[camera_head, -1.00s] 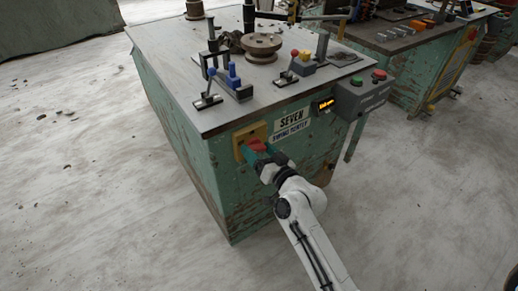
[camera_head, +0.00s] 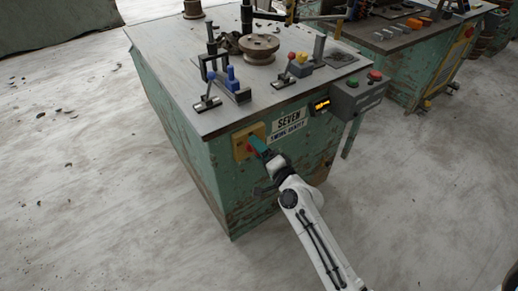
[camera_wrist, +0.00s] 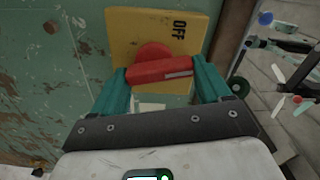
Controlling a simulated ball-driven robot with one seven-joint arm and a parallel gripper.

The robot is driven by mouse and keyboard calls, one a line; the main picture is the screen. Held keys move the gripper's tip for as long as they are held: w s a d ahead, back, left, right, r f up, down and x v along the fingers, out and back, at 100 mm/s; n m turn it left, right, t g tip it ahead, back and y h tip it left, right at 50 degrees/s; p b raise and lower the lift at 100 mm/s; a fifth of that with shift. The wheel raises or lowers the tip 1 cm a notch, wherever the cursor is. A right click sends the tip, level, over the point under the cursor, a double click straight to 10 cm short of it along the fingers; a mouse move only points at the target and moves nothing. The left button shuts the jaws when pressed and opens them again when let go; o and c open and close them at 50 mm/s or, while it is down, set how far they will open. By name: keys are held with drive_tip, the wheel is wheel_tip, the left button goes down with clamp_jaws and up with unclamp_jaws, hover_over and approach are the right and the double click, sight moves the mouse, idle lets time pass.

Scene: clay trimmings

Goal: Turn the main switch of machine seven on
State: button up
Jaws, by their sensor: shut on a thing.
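The yellow switch plate (camera_head: 240,148) is on the green front of the machine marked SEVEN (camera_head: 290,122). In the wrist view the plate (camera_wrist: 122,28) carries the word OFF, sideways at its upper right. The red switch handle (camera_wrist: 160,71) sticks out from a round red hub on the plate and lies nearly level across the wrist view. My gripper (camera_wrist: 163,77) has its teal fingers at the two ends of the handle, shut on it. In the head view my gripper (camera_head: 258,145) covers the handle.
The worktop (camera_head: 172,85) above holds levers and a round fixture.

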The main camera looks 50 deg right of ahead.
drive_tip(key=shift+d+m+p, duration=0.1)
drive_tip(key=shift+m+p, duration=0.2)
drive_tip(key=shift+m, duration=1.1)
drive_tip(key=shift+f, duration=0.1)
drive_tip(key=o, duration=1)
drive_tip(key=shift+s, duration=0.15)
drive_tip(key=b+v, duration=0.1)
drive_tip(key=v, duration=0.9)
drive_tip(key=shift+s+b, duration=0.3)
drive_tip(key=shift+b, duration=0.05)
